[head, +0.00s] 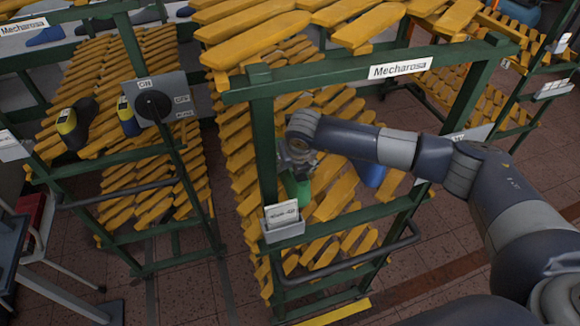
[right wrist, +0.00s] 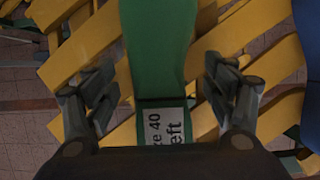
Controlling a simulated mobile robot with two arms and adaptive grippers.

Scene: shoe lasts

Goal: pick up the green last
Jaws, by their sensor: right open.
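The green last (head: 303,190) lies on a yellow slatted rack shelf in the head view, partly hidden by my right gripper (head: 298,162). In the right wrist view the green last (right wrist: 158,45) runs down the middle of the picture. It carries a white label (right wrist: 162,125) reading "40" and "eft", partly cut off. My right gripper (right wrist: 165,85) is open, one finger on each side of the last, with visible gaps to both sides. My left gripper is not in view.
A blue last (head: 371,173) lies right of the green one and shows at the right wrist view's edge (right wrist: 308,50). A label holder (head: 284,229) hangs in front.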

